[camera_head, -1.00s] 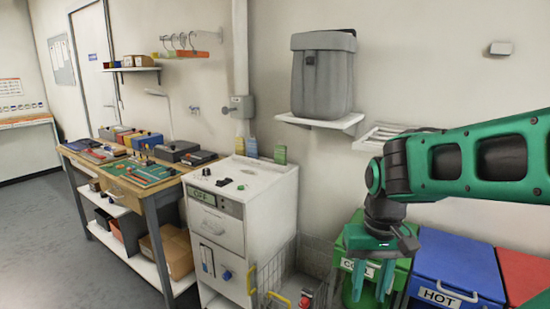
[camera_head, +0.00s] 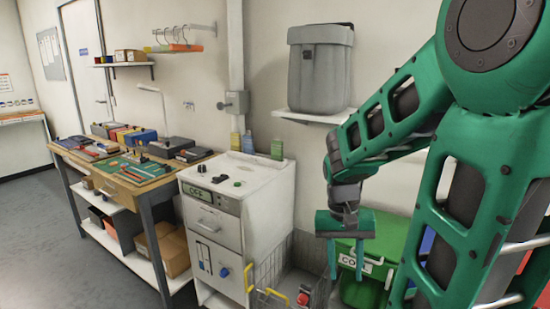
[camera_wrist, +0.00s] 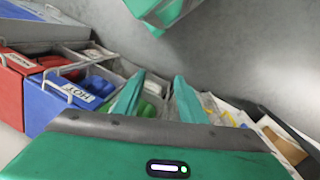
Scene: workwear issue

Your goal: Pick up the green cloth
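My gripper (camera_head: 345,258) points down in front of the green bin labelled COLD (camera_head: 371,291), with its two fingers apart. In the wrist view the open fingers of my gripper (camera_wrist: 157,100) show nothing held between them. In the head view no green cloth can be clearly made out, and my arm hides part of the bins.
The blue bin labelled HOT (camera_wrist: 52,110) and red bin (camera_wrist: 22,95) stand open at left in the wrist view. A wire basket (camera_head: 265,280) with yellow handles stands by the white cabinet (camera_head: 235,185). A grey container (camera_head: 320,75) sits on a wall shelf.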

